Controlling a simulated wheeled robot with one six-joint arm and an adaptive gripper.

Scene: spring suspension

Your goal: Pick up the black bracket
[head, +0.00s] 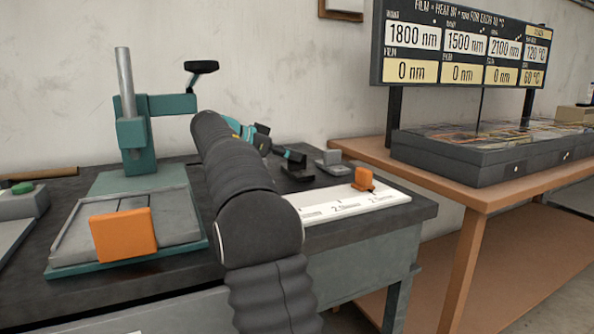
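A small dark piece, which looks like the black bracket (298,175), lies on the dark bench top, right of my arm and behind the white strip. My gripper (289,157), black with teal parts behind it, reaches over the bench just above and behind this piece. Its fingertips look close to the piece, but I cannot tell whether they touch it. My own dark ribbed arm hides part of the gripper, and I cannot tell how far its fingers are apart.
A teal press (140,150) stands at the left, with an orange block (123,235) at its front. A grey block (331,161) sits right of the bracket. A white marked strip (335,205) carries an orange piece (363,179). A display board (460,45) stands above a wooden table (480,190).

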